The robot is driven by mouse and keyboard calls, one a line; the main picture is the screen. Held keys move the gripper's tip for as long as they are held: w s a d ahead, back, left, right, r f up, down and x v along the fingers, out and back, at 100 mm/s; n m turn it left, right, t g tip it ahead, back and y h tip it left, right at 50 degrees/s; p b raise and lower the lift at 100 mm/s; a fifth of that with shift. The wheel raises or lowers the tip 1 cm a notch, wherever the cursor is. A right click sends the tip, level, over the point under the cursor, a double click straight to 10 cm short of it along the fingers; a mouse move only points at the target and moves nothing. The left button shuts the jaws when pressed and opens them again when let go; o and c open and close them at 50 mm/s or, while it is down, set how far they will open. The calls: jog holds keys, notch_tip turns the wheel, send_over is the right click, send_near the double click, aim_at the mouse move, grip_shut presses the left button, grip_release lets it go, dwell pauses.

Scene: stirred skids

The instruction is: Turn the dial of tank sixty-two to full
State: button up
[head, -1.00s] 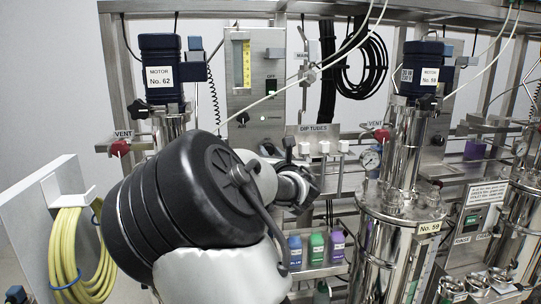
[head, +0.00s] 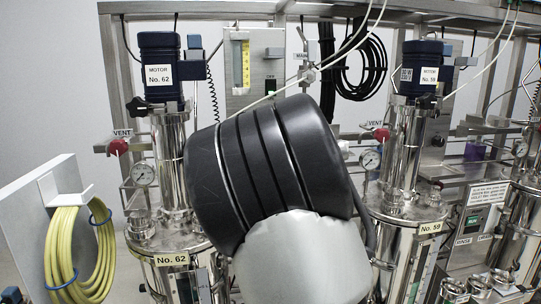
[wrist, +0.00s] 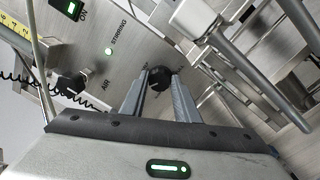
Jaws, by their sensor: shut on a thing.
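In the wrist view my gripper (wrist: 160,82) has its two fingers on either side of a round black dial (wrist: 158,78) on a steel panel (wrist: 122,62). It is shut on the dial. Small lettering around the dial is too blurred to read surely. The panel's upper part (head: 267,72) shows there. My arm hides its lower part, the dial and my gripper.
Another black knob (wrist: 70,82) sits left of the dial, by the word AIR. A pipe (wrist: 265,90) and a white fitting (wrist: 200,17) are close on the right. Tank fifty-nine (head: 430,228) stands right of my arm. A yellow hose coil (head: 78,250) hangs at left.

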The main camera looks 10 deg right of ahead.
jog(key=m, duration=0.6)
jog(key=shift+f+h, duration=0.1)
jog(key=shift+h, duration=0.2)
jog(key=m, duration=0.4)
jog(key=shift+m, duration=0.3)
jog(key=m, duration=0.4)
jog(key=shift+a+f+m+h, duration=0.1)
jog(key=shift+m+h, duration=0.2)
jog(key=shift+m, duration=0.1)
jog(key=m, duration=0.4)
jog(key=shift+m, duration=0.3)
jog(key=m, duration=0.4)
jog(key=shift+a+m, duration=0.15)
jog(key=shift+m, duration=0.15)
jog(key=m, duration=0.3)
jog(key=shift+m+g, duration=0.3)
jog(key=m, duration=0.8)
jog(key=shift+a+r, duration=0.1)
jog(key=shift+r, duration=0.1)
jog(key=shift+m, duration=0.4)
